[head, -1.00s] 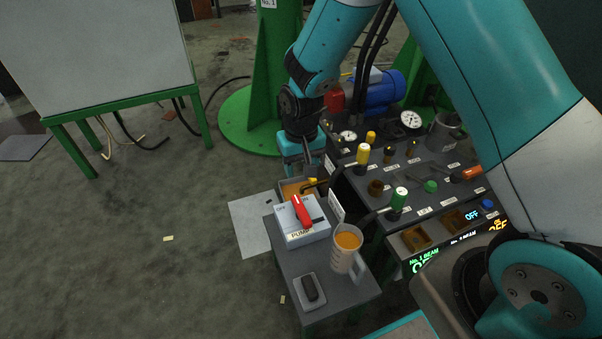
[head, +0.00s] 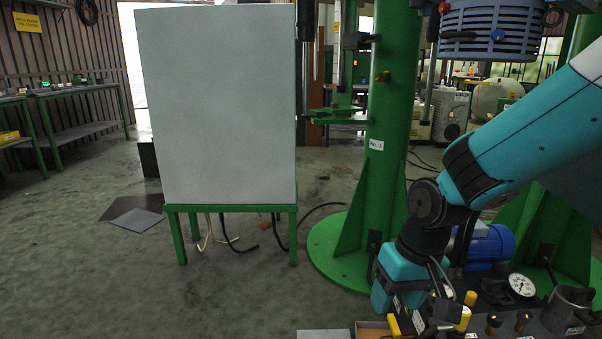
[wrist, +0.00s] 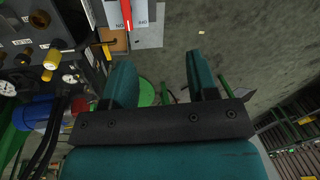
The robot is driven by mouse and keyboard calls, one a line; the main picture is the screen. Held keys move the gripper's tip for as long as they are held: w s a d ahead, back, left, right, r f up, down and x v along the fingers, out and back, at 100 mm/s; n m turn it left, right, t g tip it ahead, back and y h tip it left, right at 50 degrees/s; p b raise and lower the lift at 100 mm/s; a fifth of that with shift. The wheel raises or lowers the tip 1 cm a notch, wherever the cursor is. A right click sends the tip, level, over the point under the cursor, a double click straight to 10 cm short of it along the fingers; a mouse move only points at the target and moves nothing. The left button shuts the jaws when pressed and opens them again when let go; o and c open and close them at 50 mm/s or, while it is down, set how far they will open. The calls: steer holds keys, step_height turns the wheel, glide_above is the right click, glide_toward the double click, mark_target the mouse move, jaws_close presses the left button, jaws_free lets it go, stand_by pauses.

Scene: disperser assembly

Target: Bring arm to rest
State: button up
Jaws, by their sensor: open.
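In the wrist view, the two teal fingers of my gripper (wrist: 160,72) stand wide apart, with nothing between them but a view of the floor. In the head view, the teal end of my arm (head: 398,282) hangs at the left side of the control panel; its fingers cannot be made out there. The switch box (wrist: 143,25) with a red lever (wrist: 127,12) lies past the fingertips in the wrist view, apart from them.
The panel carries yellow-topped valves (wrist: 50,60) and a gauge (head: 521,285). A blue motor (head: 487,246) and a green column (head: 390,150) stand close behind my arm. A white board (head: 216,105) on a green stand is to the left. The floor (head: 235,290) at front left is clear.

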steer(key=s+a+r+n+y, duration=0.1)
steer(key=s+r+n, duration=0.1)
steer(key=s+r, duration=0.45)
steer(key=s+r+n+y, duration=0.1)
steer(key=s+r+n, duration=0.25)
steer(key=s, duration=0.65)
step_height(320, 180, up, 30)
steer(key=p, duration=2.9)
steer(key=shift+s+a+f+m, duration=0.15)
steer(key=shift+s+f+m, duration=0.15)
steer(key=shift+m, duration=0.15)
